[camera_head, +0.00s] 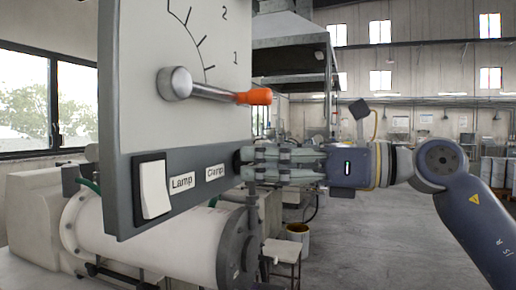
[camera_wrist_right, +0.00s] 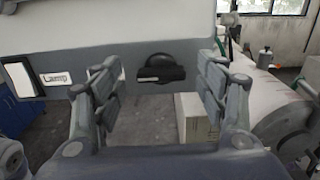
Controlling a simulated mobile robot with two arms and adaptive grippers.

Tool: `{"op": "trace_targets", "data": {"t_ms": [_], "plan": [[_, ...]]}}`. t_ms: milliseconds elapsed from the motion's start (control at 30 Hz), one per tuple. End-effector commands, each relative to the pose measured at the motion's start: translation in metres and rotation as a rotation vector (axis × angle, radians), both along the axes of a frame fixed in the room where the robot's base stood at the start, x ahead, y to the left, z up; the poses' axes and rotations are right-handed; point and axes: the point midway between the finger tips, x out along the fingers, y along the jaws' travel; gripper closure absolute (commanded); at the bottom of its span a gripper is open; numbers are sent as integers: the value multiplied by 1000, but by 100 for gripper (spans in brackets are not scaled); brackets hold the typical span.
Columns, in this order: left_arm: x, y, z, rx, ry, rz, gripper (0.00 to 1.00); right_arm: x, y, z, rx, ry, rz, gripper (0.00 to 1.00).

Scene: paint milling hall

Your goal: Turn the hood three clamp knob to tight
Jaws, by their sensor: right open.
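The black clamp knob (camera_wrist_right: 158,68) shows in the right wrist view, on the grey lower strip of the control panel, with its grip bar about level. My right gripper (camera_wrist_right: 160,95) is open, one finger on each side of the knob, with visible gaps to it. In the head view my right gripper (camera_head: 250,163) reaches in from the right to the panel's lower right end and hides most of the knob. The "Clamp" label (camera_head: 215,172) is just left of the fingertips. Whether the fingers touch the panel cannot be told. My left gripper is not in view.
The panel (camera_head: 190,45) carries a numbered scale, a lever with an orange tip (camera_head: 256,97) above the gripper, and a white lamp switch (camera_head: 154,189) beside the "Lamp" label. A white cylinder (camera_head: 150,235) lies below the panel. Open floor extends to the right.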

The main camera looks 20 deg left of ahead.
Motion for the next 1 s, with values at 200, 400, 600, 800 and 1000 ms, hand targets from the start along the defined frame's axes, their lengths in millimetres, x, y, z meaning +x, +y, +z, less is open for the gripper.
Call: {"op": "trace_targets", "data": {"t_ms": [200,400,600,800,1000], "plan": [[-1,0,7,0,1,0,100,1,16,0,0,1,0,33],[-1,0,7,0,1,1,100,1,17,-1,1,1,0,33],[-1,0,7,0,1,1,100,1,17,-1,1,1,0,63],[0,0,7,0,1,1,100,1,17,-1,1,1,0,78],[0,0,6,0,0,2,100,1,17,-1,1,22,-1,78]]}}
